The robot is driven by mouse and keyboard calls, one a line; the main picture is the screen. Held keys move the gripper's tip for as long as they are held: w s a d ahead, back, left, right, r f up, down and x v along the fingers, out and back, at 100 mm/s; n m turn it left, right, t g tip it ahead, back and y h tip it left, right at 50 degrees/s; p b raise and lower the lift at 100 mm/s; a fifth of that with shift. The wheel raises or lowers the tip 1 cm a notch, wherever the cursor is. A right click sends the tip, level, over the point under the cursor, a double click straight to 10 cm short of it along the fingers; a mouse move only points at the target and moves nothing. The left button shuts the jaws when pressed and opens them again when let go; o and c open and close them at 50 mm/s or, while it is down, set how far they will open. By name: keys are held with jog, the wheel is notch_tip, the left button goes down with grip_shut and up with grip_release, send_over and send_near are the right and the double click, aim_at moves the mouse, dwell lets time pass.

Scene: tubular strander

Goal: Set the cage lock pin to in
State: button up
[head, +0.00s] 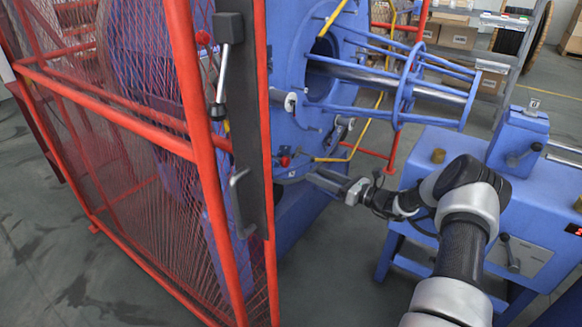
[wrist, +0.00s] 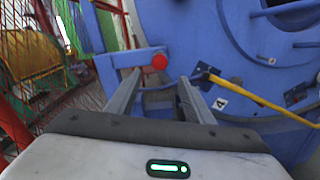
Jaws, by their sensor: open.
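A red ball knob (head: 285,160) sits on the blue machine frame, low beside the dark post; I take it as the cage lock pin's handle, but the pin itself is hidden and I cannot tell its position. In the wrist view the red knob (wrist: 160,62) shows ahead, just beyond and between the fingertips. My gripper (head: 318,179) is open and empty, to the right of the knob and slightly below it in the head view. In the wrist view my gripper (wrist: 158,80) has its two fingers apart, with blue frame behind.
A red mesh guard (head: 110,130) and a dark post (head: 255,130) with a lever (head: 222,75) stand at left. A yellow bar (wrist: 262,101) and a small white label (wrist: 220,103) are right of my fingers. A blue cabinet (head: 440,180) stands at right.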

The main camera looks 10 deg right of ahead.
aim_at(288, 164)
jog(key=b+x, duration=0.1)
jog(key=x, duration=1)
jog(key=shift+w+a+b, duration=0.25)
jog(key=shift+b, duration=0.05)
jog(key=shift+c, duration=0.5)
jog(key=shift+f, duration=0.1)
grip_shut()
